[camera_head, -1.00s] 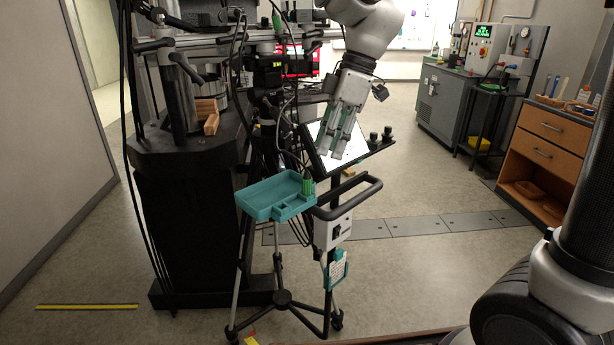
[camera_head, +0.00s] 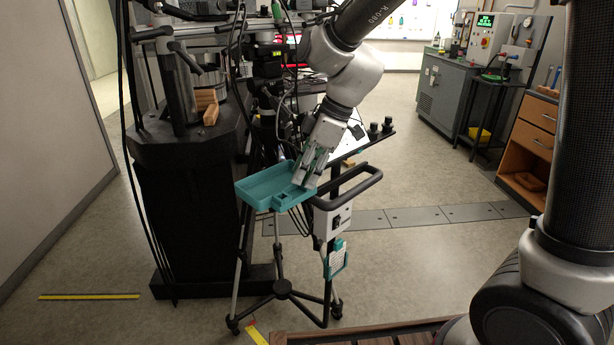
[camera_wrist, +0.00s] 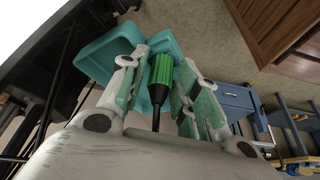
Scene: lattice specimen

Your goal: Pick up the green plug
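The green plug (camera_wrist: 161,70), a ribbed green cylinder with a black lower end and a dark cable, shows in the wrist view between the two fingers of my gripper (camera_wrist: 163,60). The fingers stand on either side of it with narrow gaps visible, so my gripper looks open around it. In the head view my gripper (camera_head: 304,179) points down at the right end of the teal tray (camera_head: 262,206), and it hides the plug there. The tray also shows in the wrist view (camera_wrist: 98,58), behind the fingers.
A black-handled stand part (camera_head: 352,190) is just right of the tray. The tilted panel (camera_head: 350,145) and cables are behind my gripper. A black machine block (camera_head: 190,220) stands left. Open floor (camera_head: 420,265) lies to the right.

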